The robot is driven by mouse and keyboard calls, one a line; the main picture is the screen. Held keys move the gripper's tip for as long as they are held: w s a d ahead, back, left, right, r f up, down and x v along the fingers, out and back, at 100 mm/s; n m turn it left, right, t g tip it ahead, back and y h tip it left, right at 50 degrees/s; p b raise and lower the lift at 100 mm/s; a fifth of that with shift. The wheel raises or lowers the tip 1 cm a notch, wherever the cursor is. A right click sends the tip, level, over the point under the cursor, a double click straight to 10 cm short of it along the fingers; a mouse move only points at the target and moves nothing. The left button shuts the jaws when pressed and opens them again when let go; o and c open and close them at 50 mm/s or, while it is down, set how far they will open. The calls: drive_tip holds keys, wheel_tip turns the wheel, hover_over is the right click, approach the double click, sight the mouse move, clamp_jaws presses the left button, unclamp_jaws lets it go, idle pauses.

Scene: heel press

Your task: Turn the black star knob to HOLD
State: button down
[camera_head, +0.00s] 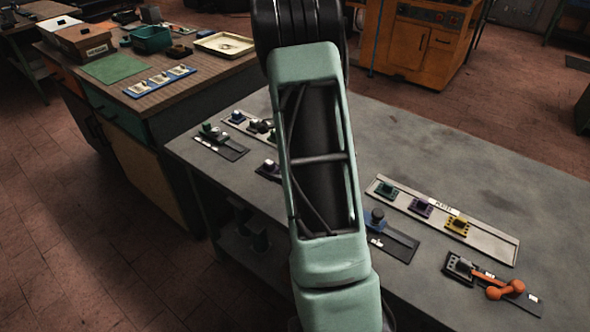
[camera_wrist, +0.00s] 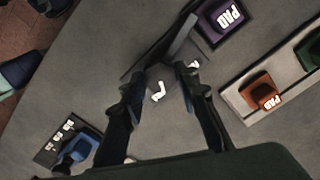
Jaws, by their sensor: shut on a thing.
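In the wrist view my gripper (camera_wrist: 163,76) has its two black fingers on either side of a dark grey-black piece (camera_wrist: 176,46) above the grey bench. The piece looks like a tilted flat block; I cannot make out a star shape or a HOLD mark. A small white mark (camera_wrist: 158,92) shows on the surface between the fingers. A purple block labelled PAD (camera_wrist: 222,20) sits just beyond the piece. In the head view my arm hides the gripper and what it holds.
The grey bench (camera_head: 440,150) carries a pale rail (camera_head: 485,247) with green, purple and yellow blocks. A blue fixture (camera_head: 376,222) and an orange-handled fixture (camera_head: 507,290) stand at the right. A wooden-topped bench (camera_head: 185,80) with boxes is at the back left.

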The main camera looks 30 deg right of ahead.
drive_tip(key=shift+m+p, duration=0.4)
drive_tip(key=shift+m, duration=1.1)
drive_tip(key=c, duration=1.5)
unclamp_jaws()
drive_tip(key=shift+o, duration=0.2)
wheel_tip(320, 180, up, 12)
